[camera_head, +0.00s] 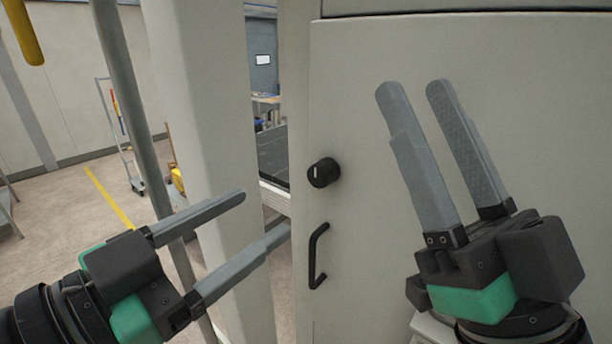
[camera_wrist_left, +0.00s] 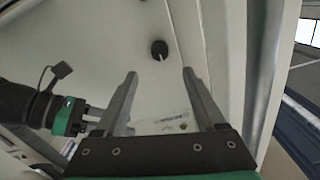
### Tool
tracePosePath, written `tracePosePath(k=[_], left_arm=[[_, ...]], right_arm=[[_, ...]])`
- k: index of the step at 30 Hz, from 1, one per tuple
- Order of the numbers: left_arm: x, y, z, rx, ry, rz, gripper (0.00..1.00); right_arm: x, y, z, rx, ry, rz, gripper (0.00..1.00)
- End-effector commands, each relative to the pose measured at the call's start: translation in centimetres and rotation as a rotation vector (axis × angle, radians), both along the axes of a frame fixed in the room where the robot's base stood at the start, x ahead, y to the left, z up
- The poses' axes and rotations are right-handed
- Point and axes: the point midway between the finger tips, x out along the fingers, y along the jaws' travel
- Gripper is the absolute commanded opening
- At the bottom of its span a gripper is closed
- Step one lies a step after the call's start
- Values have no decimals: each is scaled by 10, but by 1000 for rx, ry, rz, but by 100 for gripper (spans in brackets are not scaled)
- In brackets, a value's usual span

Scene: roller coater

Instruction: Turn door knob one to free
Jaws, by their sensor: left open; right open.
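A round black door knob (camera_head: 323,172) with a white mark sits near the left edge of a pale cabinet door (camera_head: 370,60). In the left wrist view the knob (camera_wrist_left: 159,49) shows beyond and between my left fingertips. My left gripper (camera_head: 267,213) is open and empty, left of the door and lower than the knob, apart from it. My right gripper (camera_head: 412,88) is open and empty in front of the door, to the right of the knob, with its fingers pointing up.
A black pull handle (camera_head: 317,256) is fixed on the door below the knob. A pale post (camera_head: 195,110) and a grey pole (camera_head: 125,80) stand left of the door. A trolley (camera_head: 124,135) is on the floor farther back.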

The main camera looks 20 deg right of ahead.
Motion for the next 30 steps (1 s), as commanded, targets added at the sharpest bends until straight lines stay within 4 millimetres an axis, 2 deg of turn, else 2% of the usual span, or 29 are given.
tracePosePath(k=[5,12,16,21,28,30], left_arm=[[10,-23,3,-1,2,-4,72],[35,-71,4,-1,0,-5,72],[46,-89,3,-1,-2,-5,72],[52,-100,2,-1,-5,-2,72],[52,-101,1,-2,-7,-2,72],[52,-100,1,-1,-5,-2,59]], right_arm=[[0,0,10,0,0,0,50],[0,0,26,0,0,0,50],[0,0,32,0,0,0,50],[0,0,34,0,0,0,50],[0,0,34,0,0,0,50],[0,0,34,0,0,0,50]])
